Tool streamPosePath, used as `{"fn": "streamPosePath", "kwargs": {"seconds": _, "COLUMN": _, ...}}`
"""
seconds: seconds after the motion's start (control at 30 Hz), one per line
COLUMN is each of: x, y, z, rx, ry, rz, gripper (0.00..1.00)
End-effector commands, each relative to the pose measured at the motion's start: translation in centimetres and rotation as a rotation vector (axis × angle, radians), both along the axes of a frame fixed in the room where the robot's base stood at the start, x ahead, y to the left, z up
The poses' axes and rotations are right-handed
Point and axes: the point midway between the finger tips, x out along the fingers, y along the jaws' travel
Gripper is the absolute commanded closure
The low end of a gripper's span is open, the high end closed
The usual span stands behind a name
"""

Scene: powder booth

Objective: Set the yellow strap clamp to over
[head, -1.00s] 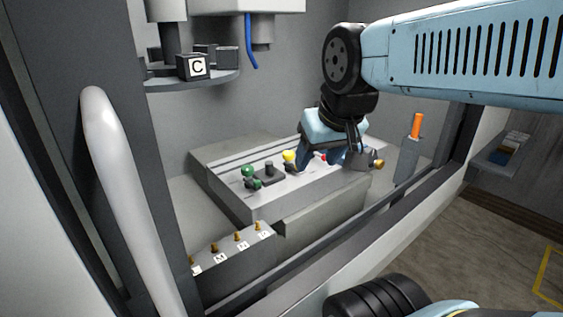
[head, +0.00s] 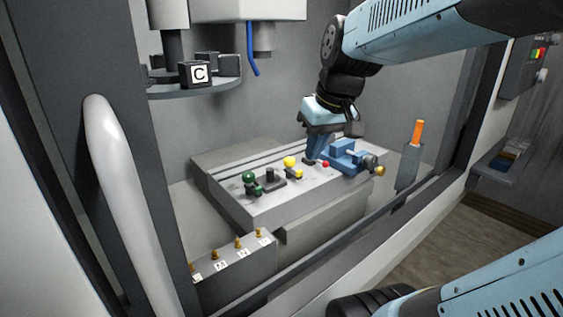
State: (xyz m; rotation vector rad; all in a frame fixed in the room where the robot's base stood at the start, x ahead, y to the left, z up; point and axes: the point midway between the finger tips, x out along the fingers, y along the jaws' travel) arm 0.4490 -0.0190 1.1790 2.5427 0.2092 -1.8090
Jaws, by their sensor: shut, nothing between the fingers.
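The yellow strap clamp (head: 298,173) sits on the grey slotted bed, with its yellow ball knob (head: 290,161) raised at the upper left of its small dark base. Which way its strap lies is too small to tell. My gripper (head: 312,161) points down just right of and behind the yellow knob. Its fingers look shut and empty, and they appear apart from the clamp, though the depth gap is hard to judge.
A green-knobbed clamp (head: 249,179) stands left on the bed (head: 275,205). A red knob (head: 326,164) and a blue vise (head: 345,158) are close on the right. The tool carousel (head: 190,84) hangs upper left. The door frame edges the opening.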

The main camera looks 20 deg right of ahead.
Motion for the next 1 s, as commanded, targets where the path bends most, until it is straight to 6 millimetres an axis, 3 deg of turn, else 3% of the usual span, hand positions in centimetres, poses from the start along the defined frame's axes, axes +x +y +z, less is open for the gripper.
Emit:
{"fn": "streamPosePath", "kwargs": {"seconds": 0.47, "x": 7.6, "y": -4.6, "z": -1.2, "rx": 0.133, "ry": 0.099, "rz": 0.14, "gripper": 1.0}}
{"fn": "streamPosePath", "kwargs": {"seconds": 1.0, "x": 15.4, "y": -12.8, "z": -4.9, "rx": 0.31, "ry": 0.07, "rz": 0.29, "gripper": 1.0}}
